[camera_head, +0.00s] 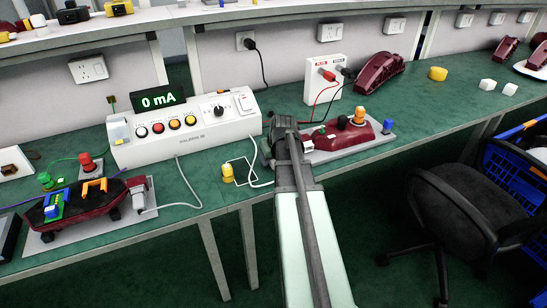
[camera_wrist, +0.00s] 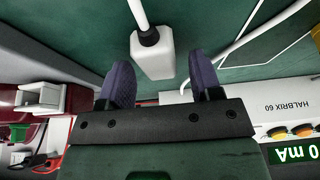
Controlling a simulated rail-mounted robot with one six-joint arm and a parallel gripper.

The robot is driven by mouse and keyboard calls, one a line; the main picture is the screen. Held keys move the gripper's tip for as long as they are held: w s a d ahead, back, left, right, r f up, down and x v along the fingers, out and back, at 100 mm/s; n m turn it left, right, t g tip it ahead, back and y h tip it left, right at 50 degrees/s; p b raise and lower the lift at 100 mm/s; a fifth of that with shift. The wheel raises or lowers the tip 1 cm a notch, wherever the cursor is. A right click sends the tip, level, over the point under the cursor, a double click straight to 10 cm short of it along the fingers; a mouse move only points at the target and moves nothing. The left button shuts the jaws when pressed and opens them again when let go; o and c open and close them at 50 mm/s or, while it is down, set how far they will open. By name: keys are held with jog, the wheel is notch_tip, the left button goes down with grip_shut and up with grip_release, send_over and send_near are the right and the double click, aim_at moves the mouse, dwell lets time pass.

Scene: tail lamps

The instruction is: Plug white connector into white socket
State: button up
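The white connector (camera_wrist: 153,58) is a white block on a white cable. It lies over the green bench in the wrist view, just ahead of my gripper (camera_wrist: 161,68) and between the lines of its two dark fingers. The fingers are apart, with a visible gap to the connector on the right side. In the head view my gripper (camera_head: 272,148) is at the bench's front edge, and the arm hides the connector. A white socket-like block (camera_wrist: 40,97) shows at the left of the wrist view, by the red lamp; it also shows in the head view (camera_head: 306,144).
The red lamp (camera_head: 345,134) on its grey plate stands right of my gripper. The tester (camera_head: 185,135) reads 0 mA. A second red lamp (camera_head: 90,205) has a white plug and cable at its right end. A yellow cylinder (camera_head: 227,173) stands near the bench edge. A chair (camera_head: 450,210) is at the right.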

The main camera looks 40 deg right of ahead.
jog(key=p+v, duration=1)
jog(key=v, duration=0.1)
jog(key=s+a+n+g, duration=0.1)
jog(key=s+a+g, duration=0.1)
jog(key=a, duration=1.4)
jog(key=s+a+f+n+g+y, duration=0.1)
jog(key=s+a+n+g, duration=0.1)
jog(key=a, duration=1.4)
jog(key=shift+s+f, duration=0.2)
jog(key=shift+s, duration=0.05)
jog(key=shift+o, duration=0.5)
jog(key=shift+w, duration=0.1)
